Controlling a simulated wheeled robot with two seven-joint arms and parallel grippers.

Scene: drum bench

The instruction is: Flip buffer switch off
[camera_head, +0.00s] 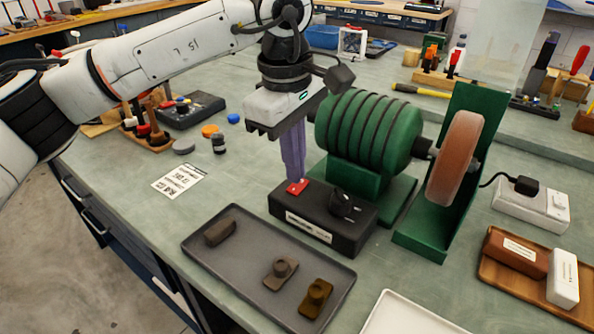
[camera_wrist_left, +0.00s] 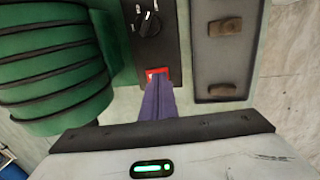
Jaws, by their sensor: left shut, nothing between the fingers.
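The buffer is a green ribbed motor (camera_head: 368,132) with an orange-brown wheel (camera_head: 455,158) at its right. In front of it stands a black control box (camera_head: 318,222) with a red switch (camera_head: 297,187) and a black knob (camera_head: 342,203). My left gripper (camera_head: 296,178) points down with its purple fingers shut and empty. Its tips are at the red switch, touching it or just above; I cannot tell which. In the left wrist view the fingertips (camera_wrist_left: 156,86) overlap the lower part of the red switch (camera_wrist_left: 157,73). The switch's tilt is partly hidden. My right gripper is not in view.
A dark tray (camera_head: 240,252) with several small brown parts lies in front of the box. A white tray (camera_head: 405,315) is at the front right. A white power strip (camera_head: 531,205) with a black plug lies right of the wheel. A label card (camera_head: 178,181) lies at left.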

